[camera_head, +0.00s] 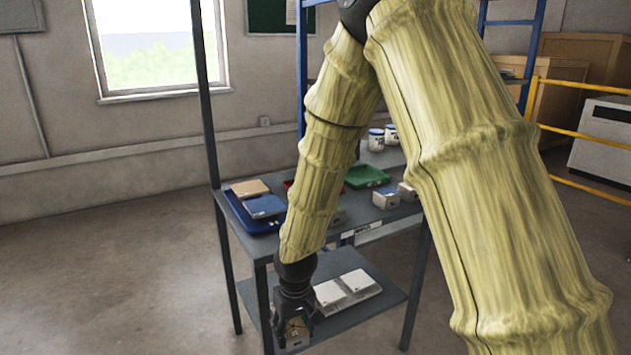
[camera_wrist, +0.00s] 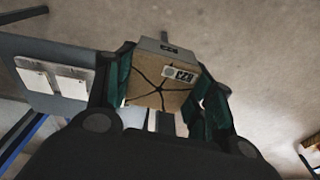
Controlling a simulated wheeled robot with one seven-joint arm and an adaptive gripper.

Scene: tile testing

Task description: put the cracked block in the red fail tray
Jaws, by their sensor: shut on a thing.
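The cracked block (camera_wrist: 160,97) is tan with dark cracks branching over its face and a small printed label at one corner. My gripper (camera_wrist: 165,92) is shut on it, with a dark green finger pad on each side. In the head view my gripper (camera_head: 293,318) hangs low in front of the table, near the lower shelf, and the block (camera_head: 297,335) shows in small part below it. The red tray (camera_head: 290,184) is on the table top behind my arm. Only a small piece of its edge shows; its inside is hidden.
A blue tray (camera_head: 233,211) on the table's left holds a tan tile and a blue tile. A green tray (camera_head: 366,177) and grey blocks (camera_head: 386,198) stand right of my arm. The lower shelf (camera_head: 385,293) carries white tiles (camera_head: 348,288). Floor at left is clear.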

